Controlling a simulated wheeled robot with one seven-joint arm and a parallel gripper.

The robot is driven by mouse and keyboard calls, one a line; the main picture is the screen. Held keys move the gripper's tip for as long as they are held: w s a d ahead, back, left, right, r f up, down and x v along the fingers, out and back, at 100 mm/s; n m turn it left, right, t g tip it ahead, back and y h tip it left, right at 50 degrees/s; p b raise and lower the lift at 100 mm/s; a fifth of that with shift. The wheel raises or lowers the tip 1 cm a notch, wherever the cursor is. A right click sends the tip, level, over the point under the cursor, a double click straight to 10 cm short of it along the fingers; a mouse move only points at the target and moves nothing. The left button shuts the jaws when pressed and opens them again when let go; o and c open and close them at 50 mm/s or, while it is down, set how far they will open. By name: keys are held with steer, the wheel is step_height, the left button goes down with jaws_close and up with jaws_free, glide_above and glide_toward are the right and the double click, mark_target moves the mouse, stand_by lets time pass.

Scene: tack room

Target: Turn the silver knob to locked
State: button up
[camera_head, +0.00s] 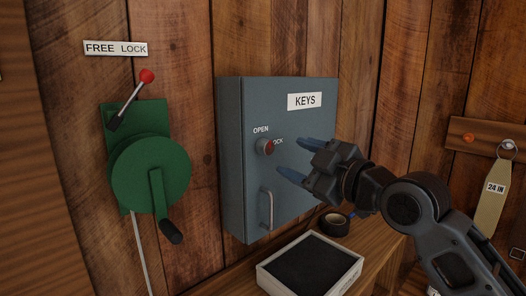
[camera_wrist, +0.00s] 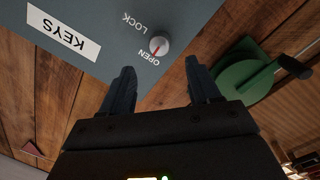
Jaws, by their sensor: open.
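The silver knob (camera_head: 264,147) sits on the front of a grey-blue key cabinet (camera_head: 240,190), between the cabinet's left edge and my gripper. The knob also shows in the wrist view (camera_wrist: 161,45), where its red mark points toward the word OPEN. The word LOCK stands a little to one side of it. My gripper (camera_head: 303,159) is open and empty, in front of the cabinet and right of the knob in the head view. In the wrist view its two fingers (camera_wrist: 160,68) are spread, with the knob beyond the gap between them and not touched.
A pull handle (camera_head: 266,209) is below the knob. A green crank winch (camera_head: 150,172) with a red-tipped lever (camera_head: 132,98) is on the wall at left. A dark-topped tray (camera_head: 310,266) and a black tape roll (camera_head: 334,224) lie on the wooden shelf below. A tag (camera_head: 493,195) hangs at right.

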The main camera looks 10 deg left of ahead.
mark_target(269, 149)
steer(key=p+x, duration=0.2)
steer(key=x, duration=0.5)
steer(key=shift+w+a, duration=0.25)
steer(key=c, duration=1)
